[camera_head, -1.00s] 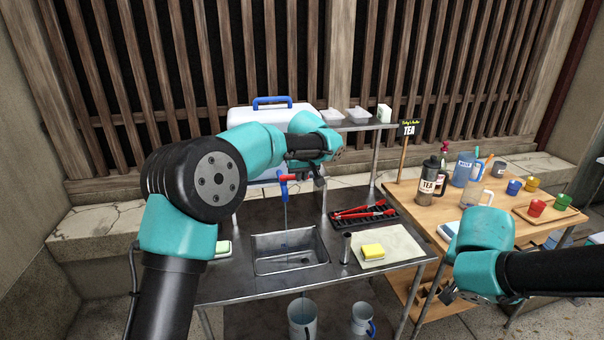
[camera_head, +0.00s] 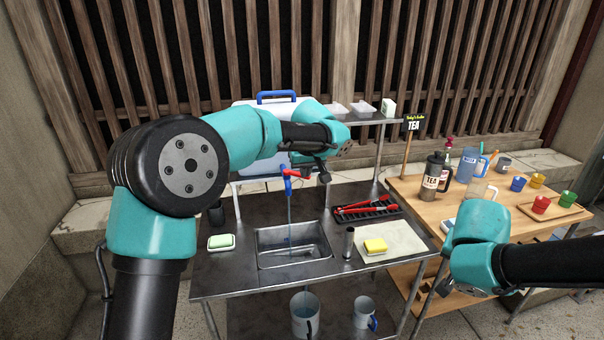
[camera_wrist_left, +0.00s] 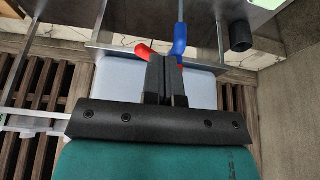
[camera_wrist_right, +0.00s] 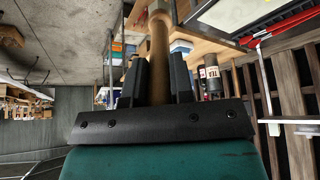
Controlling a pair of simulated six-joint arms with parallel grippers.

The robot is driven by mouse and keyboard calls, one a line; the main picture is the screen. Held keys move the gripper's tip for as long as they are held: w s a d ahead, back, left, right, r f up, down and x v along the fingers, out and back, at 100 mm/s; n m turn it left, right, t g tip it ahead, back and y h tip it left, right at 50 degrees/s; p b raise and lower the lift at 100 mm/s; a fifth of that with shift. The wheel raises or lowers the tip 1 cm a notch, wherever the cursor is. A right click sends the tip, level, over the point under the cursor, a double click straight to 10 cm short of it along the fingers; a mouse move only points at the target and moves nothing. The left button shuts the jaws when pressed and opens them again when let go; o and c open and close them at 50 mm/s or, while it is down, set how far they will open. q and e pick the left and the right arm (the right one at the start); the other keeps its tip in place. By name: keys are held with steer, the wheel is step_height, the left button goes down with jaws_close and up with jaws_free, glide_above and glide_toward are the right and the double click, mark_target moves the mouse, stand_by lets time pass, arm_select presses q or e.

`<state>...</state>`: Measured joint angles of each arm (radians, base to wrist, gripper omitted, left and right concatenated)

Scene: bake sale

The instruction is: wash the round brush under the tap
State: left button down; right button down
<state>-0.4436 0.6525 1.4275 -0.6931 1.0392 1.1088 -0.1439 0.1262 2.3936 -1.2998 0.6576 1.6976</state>
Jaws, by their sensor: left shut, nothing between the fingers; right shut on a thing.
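The tap (camera_head: 288,184) is blue with a red lever (camera_head: 299,174). A thin stream of water (camera_head: 290,215) falls from it into the metal sink (camera_head: 262,262). My left gripper (camera_head: 323,176) is shut and empty, just right of the lever. In the left wrist view its fingers (camera_wrist_left: 165,75) overlap the lever (camera_wrist_left: 143,50) and the blue tap (camera_wrist_left: 180,40); contact is unclear. My right gripper (camera_head: 440,288) is low beside the wooden table. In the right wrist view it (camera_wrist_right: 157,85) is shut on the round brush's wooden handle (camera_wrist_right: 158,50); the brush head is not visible.
A green-and-white soap block (camera_head: 221,242) lies left of the sink. A metal cylinder (camera_head: 348,243), yellow sponge (camera_head: 375,246) and black tray with red tongs (camera_head: 367,212) stand right of it. The wooden table (camera_head: 407,188) holds bottles and coloured cups.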

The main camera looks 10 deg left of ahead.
arm_select(q)
steer(key=a+v, duration=0.1)
steer(key=v, duration=0.6)
steer(key=shift+d, duration=0.25)
steer(key=shift+r, duration=0.15)
steer(key=s+a+m+h, duration=0.1)
steer(key=m, duration=0.1)
steer(key=s+a+m+h, duration=0.1)
steer(key=a+m, duration=0.1)
steer(key=m, duration=0.1)
steer(key=s+a+m+h, duration=0.1)
steer(key=a+m, duration=0.1)
steer(key=shift+m, duration=0.4)
steer(key=shift+w, duration=0.1)
